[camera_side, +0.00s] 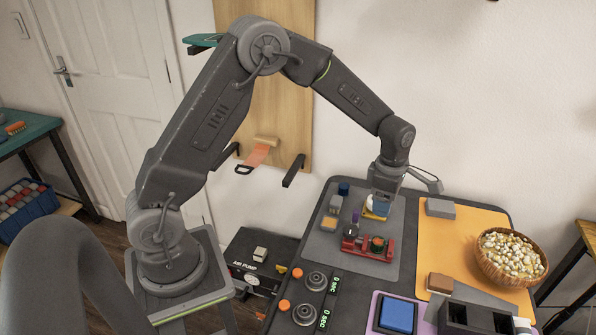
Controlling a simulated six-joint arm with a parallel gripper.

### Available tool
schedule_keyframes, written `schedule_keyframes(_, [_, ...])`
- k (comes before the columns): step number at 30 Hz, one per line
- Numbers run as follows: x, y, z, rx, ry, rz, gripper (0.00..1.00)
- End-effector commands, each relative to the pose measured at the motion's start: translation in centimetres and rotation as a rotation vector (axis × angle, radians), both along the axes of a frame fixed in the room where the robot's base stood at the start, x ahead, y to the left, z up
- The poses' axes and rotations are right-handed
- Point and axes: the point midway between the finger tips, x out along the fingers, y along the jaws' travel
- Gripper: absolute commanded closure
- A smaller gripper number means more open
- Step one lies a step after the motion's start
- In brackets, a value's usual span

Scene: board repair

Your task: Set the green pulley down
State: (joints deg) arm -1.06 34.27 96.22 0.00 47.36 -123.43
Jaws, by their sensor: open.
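My gripper (381,203) points down over the mat, behind and above the red board, apart from the green part. Its jaws are open, though the fingertips are small and hard to make out. A blue piece (381,209) and a yellow piece (370,214) show right at or below the fingertips. I cannot tell whether they touch the jaws.
A grey block (440,208) and a popcorn bowl (512,256) are on the orange mat (460,240). Two round dials (315,281) and a blue pad (397,315) lie in front. The grey mat's front is clear.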

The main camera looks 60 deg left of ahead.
Motion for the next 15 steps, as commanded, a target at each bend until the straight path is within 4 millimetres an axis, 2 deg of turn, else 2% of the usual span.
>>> schedule_keyframes(1, [-0.8, -0.1, 2.4, 0.005, -0.03, -0.093, 0.35])
schedule_keyframes(6, [-5.2, -0.3, 9.4, 0.052, -0.118, -0.515, 0.35])
schedule_keyframes(12, [-11.9, -0.5, 15.2, 0.156, -0.205, -1.021, 0.35])
schedule_keyframes(15, [-15.5, -0.7, 17.1, 0.229, -0.238, -1.272, 0.35])
